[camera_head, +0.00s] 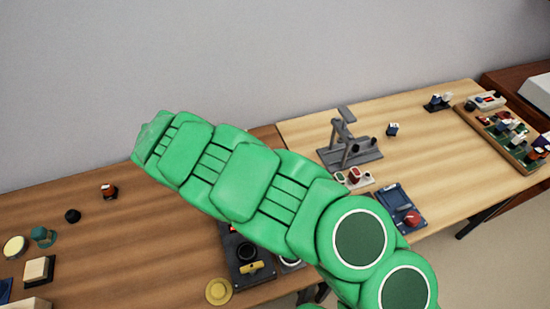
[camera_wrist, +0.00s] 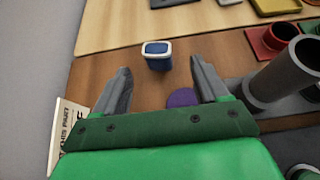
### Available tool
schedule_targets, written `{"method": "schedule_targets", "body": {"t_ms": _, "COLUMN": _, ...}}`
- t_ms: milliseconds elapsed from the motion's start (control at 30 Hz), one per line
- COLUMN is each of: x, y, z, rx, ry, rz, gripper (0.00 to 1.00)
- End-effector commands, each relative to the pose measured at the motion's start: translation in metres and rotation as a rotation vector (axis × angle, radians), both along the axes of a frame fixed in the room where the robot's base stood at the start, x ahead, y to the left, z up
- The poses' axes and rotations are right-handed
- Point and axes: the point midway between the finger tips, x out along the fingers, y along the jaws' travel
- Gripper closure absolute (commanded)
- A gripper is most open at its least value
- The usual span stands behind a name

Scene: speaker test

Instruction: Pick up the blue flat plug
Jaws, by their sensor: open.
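A small blue block-like piece with a white-rimmed top (camera_wrist: 157,63) stands on the brown table in the wrist view. It is the likeliest match for the blue flat plug, but I cannot tell for certain. My gripper (camera_wrist: 160,72) is open, with its two grey fingers apart and nothing held between them. The blue piece is just beyond the fingertips, roughly centred on the gap. I cannot pick out this piece in the head view, where my green arm covers part of the tables.
A purple piece (camera_wrist: 182,97) lies between the fingers, partly hidden by my gripper. A grey cylinder (camera_wrist: 285,75) and a red cup (camera_wrist: 272,38) stand at the right. A printed card (camera_wrist: 66,125) is at the left. In the head view, a grey stand (camera_head: 350,152) is on the light table.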

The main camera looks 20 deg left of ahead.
Motion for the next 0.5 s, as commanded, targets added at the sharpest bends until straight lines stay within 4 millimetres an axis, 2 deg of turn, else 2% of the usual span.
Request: {"method": "schedule_targets", "body": {"t_ms": 500, "x": 0.031, "y": -0.027, "z": -0.025, "rx": 0.000, "ry": 0.001, "rz": -0.003, "gripper": 0.27}}
